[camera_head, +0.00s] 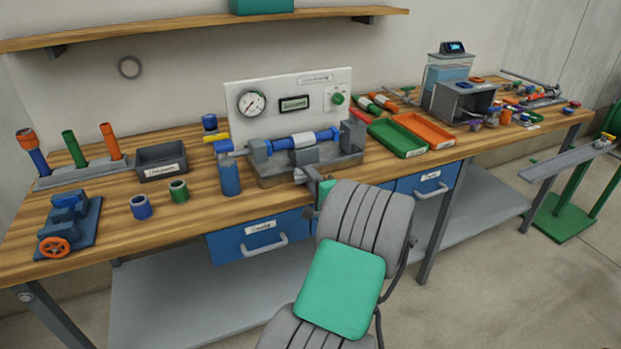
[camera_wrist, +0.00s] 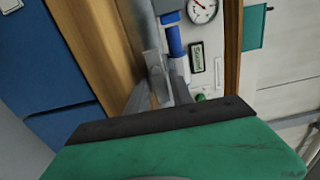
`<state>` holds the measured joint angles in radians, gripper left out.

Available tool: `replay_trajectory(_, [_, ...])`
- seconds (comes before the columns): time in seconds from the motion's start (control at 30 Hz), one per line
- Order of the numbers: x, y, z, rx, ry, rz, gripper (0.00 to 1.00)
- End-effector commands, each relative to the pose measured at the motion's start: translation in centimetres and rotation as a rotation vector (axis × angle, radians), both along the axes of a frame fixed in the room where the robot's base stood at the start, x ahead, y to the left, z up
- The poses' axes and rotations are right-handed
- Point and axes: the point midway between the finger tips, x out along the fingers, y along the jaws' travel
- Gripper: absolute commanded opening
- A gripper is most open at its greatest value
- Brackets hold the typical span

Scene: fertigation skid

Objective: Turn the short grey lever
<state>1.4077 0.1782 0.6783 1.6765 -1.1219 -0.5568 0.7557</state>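The short grey lever (camera_wrist: 154,66) shows in the wrist view as a small light grey piece beside the blue and white pipe (camera_wrist: 175,42). In the head view the lever (camera_head: 299,176) appears at the front of the grey test rig (camera_head: 270,177), partly crowded by my gripper (camera_head: 310,174). In the wrist view my gripper (camera_wrist: 159,92) has its two grey fingers spread, with the lever's end at or between their tips. I see a gap between the fingers, but cannot tell whether either touches the lever.
A white panel (camera_head: 297,78) with a gauge (camera_head: 251,102) and green knob (camera_head: 338,99) stands behind the rig. A blue cylinder (camera_head: 230,178) stands left of it; green (camera_head: 397,139) and orange (camera_head: 424,131) trays lie right. Blue drawers (camera_head: 258,236) are under the bench edge.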

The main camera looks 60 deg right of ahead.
Motion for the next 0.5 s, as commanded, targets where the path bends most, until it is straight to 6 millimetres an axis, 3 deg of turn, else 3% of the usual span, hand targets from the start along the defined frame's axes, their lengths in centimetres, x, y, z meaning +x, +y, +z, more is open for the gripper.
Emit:
replay_trajectory(0.13, [0.01,0.02,-0.01,-0.001,0.0,0.001,0.4])
replay_trajectory(0.5, [0.03,0.08,-0.2,0.003,0.003,0.001,0.4])
